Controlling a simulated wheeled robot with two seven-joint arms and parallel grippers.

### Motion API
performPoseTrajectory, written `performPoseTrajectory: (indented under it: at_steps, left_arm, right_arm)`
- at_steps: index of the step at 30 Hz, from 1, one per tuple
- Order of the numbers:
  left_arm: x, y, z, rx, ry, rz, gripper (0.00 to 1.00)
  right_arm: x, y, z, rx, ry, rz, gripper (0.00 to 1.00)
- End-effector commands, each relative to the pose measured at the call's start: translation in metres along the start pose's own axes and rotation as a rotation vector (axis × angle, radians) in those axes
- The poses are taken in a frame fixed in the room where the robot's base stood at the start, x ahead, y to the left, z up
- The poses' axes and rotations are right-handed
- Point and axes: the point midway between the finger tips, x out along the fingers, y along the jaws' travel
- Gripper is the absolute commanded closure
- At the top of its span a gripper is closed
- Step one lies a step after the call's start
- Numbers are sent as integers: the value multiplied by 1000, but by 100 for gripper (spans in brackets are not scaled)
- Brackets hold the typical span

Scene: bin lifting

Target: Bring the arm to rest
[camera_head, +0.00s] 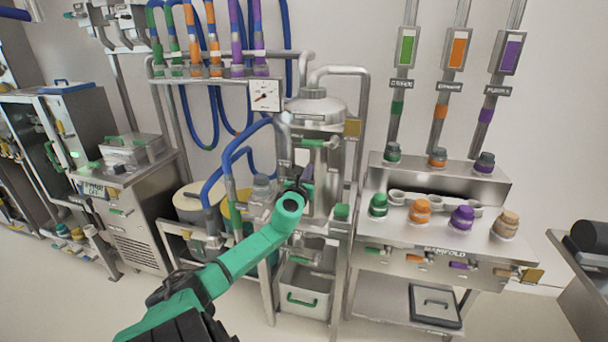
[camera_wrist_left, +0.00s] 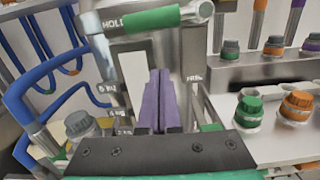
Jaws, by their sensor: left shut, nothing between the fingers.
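My left arm is green and reaches up from the bottom of the head view. My left gripper (camera_head: 305,174) is at its far end, in front of the steel vessel (camera_head: 316,112). In the left wrist view the purple fingers (camera_wrist_left: 158,88) lie side by side, shut with nothing between them. They point at the vessel's front, below a green-sleeved handle (camera_wrist_left: 152,19) near the word HOLD. I cannot tell whether the fingertips touch the vessel. My right gripper is in neither view.
A grey bin (camera_head: 318,304) with a green handle sits low under the vessel. The steel manifold bench (camera_head: 405,240) with coloured knobs stands close on the right. Blue hoses (camera_head: 212,185) and pipes crowd the left. Open floor lies at the lower left.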

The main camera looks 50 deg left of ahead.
Motion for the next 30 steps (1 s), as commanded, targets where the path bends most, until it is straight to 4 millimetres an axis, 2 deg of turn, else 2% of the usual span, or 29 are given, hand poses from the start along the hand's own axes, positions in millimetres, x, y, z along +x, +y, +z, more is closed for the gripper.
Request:
performPoseTrajectory:
  at_steps: [1,6,10,14,23,26,29,30]
  left_arm:
    - [-11,-1,3,2,5,-4,100]
    - [-48,-1,1,-1,5,-2,100]
    - [-71,0,1,-2,4,-1,100]
    - [-80,0,2,0,2,0,100]
    - [-80,0,2,-2,2,1,100]
    - [-80,6,-17,-48,44,14,100]
    - [-85,22,-76,-198,166,64,100]
    - [-90,30,-109,-286,233,97,100]
  right_arm:
    - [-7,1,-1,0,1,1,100]
    - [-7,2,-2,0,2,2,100]
    - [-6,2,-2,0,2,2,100]
    - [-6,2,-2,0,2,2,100]
    - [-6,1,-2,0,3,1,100]
    - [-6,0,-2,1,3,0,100]
    - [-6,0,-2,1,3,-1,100]
    - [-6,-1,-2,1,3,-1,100]
